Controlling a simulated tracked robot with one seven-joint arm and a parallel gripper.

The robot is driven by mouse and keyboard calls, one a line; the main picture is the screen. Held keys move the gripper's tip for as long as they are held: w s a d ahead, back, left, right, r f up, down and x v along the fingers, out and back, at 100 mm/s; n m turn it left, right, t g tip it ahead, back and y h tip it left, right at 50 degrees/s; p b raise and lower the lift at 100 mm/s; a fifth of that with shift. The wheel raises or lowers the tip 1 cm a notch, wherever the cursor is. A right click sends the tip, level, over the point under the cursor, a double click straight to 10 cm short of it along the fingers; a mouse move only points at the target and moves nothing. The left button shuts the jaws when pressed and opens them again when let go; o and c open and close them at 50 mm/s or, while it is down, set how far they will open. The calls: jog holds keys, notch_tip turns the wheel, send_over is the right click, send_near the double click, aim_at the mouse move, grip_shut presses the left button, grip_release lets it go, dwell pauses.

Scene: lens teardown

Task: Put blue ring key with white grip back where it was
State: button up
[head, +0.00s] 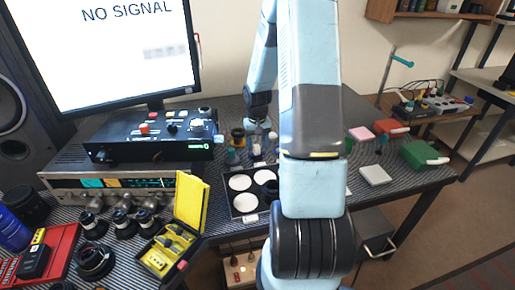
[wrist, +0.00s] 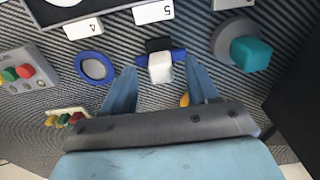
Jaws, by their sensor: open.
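The blue ring key with white grip (wrist: 160,68) shows in the wrist view on the striped mat, just below the label marked 5. Its white grip points towards my gripper. Blue shows on both sides of the grip, with a black piece behind it. My gripper (wrist: 162,66) is open, one finger on each side of the white grip, with a visible gap on both sides. I cannot tell its height above the mat. In the head view my arm hides the gripper, and I cannot make out the key.
In the wrist view a blue ring with a grey middle (wrist: 95,67) lies left, near label 4. A grey round part with a teal grip (wrist: 250,54) stands right. A button box (wrist: 20,72) is at far left. In the head view, an open yellow case (head: 190,205) stands left of my arm.

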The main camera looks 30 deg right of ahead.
notch_tip(320, 180, up, 11)
notch_tip(320, 180, up, 9)
jog(key=t, duration=0.1)
send_over(257, 146)
jog(key=s+a, duration=0.3)
jog(key=a, duration=0.2)
jog(key=s+a+r+n+t, duration=0.1)
jog(key=s+a+r, duration=0.3)
jog(key=s, duration=0.3)
jog(key=s+a+r+n+t, duration=0.1)
jog(key=s+a+r+t, duration=0.1)
jog(key=s+a+r, duration=0.3)
jog(key=s+a+r+n+t, duration=0.1)
jog(key=s+a+r, duration=0.3)
jog(key=s, duration=0.6)
notch_tip(257, 146, up, 2)
jog(key=shift+s+a+r+t, duration=0.2)
jog(key=shift+s+r+t, duration=0.05)
jog(key=shift+s+t, duration=0.1)
